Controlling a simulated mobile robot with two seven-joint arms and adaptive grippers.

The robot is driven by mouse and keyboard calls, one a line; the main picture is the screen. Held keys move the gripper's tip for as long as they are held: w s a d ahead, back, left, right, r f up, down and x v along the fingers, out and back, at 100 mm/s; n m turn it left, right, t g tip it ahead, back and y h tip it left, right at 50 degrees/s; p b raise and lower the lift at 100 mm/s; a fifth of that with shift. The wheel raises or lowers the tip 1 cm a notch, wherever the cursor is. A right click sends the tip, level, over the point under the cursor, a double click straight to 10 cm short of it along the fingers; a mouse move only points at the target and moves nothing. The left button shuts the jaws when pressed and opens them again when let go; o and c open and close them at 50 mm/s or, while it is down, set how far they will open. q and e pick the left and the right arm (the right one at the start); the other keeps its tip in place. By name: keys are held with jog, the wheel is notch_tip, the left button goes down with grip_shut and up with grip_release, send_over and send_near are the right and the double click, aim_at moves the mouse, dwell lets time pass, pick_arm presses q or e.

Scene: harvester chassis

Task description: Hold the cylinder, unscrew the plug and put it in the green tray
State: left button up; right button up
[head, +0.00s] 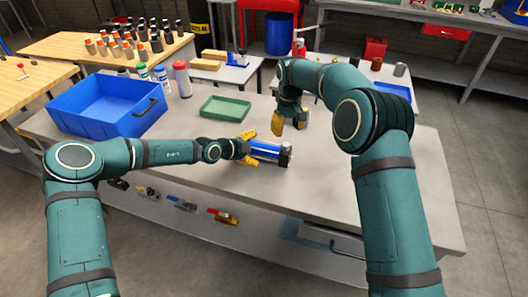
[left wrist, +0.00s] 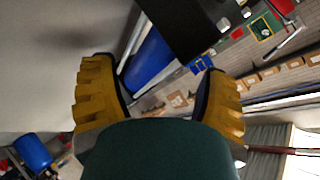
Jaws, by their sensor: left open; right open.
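The blue cylinder (head: 268,149) lies on the grey workbench, its dark end block (head: 286,157) to the right. My left gripper (head: 246,149) is open at the cylinder's left end, its yellow fingers spread to either side. In the left wrist view the blue cylinder (left wrist: 148,62) and its black block (left wrist: 186,25) show beyond and between the fingers; contact cannot be told. My right gripper (head: 289,124) is open and empty, above the bench behind the cylinder, pointing down. The green tray (head: 224,116) lies empty behind my left gripper. I cannot make out the plug clearly.
A blue bin (head: 85,119) stands on the bench at the left, with several bottles (head: 182,79) behind it. Tools (head: 184,204) show low along the bench's front. The bench right of the cylinder is clear beyond my right arm.

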pick_arm(q)
jog(key=shift+x, duration=1.2)
jog(key=shift+s, duration=0.1)
jog(key=c, duration=1.3)
grip_shut()
